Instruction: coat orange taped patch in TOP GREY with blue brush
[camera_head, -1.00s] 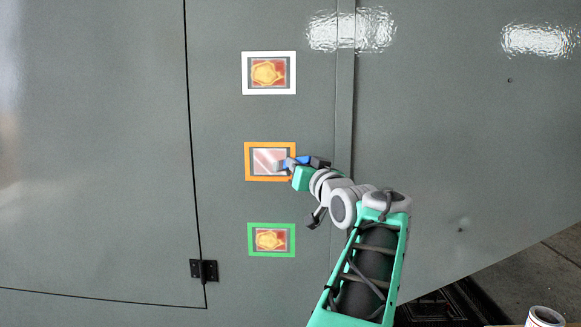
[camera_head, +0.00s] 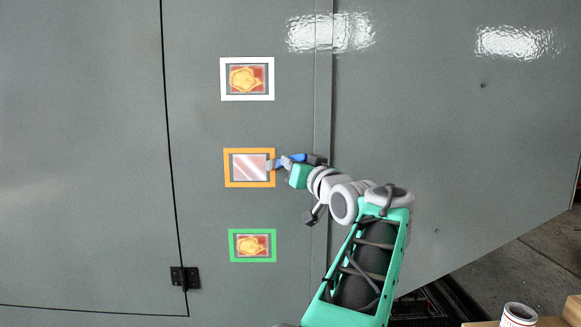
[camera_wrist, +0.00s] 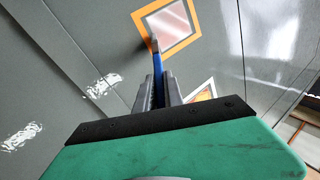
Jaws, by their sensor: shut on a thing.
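The orange taped patch (camera_head: 249,167) is the middle one of three on the grey panel. Inside its orange tape is a smooth, shiny pale grey-pink surface with light streaks. My gripper (camera_head: 289,162) is shut on the blue brush (camera_head: 296,158), just right of this patch. The brush's pale tip (camera_head: 270,165) overlaps the right strip of orange tape; I cannot tell whether it touches. In the wrist view the blue brush (camera_wrist: 158,64) stands between my fingers (camera_wrist: 160,92), its tip overlapping an edge of the orange frame (camera_wrist: 143,23).
A white taped patch (camera_head: 225,79) is above and a green taped patch (camera_head: 232,246) below, both with yellow and red rough surfaces. A black hinge (camera_head: 185,278) is at lower left. A white can (camera_head: 519,314) stands at lower right by a brown surface. A vertical seam strip runs behind my gripper.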

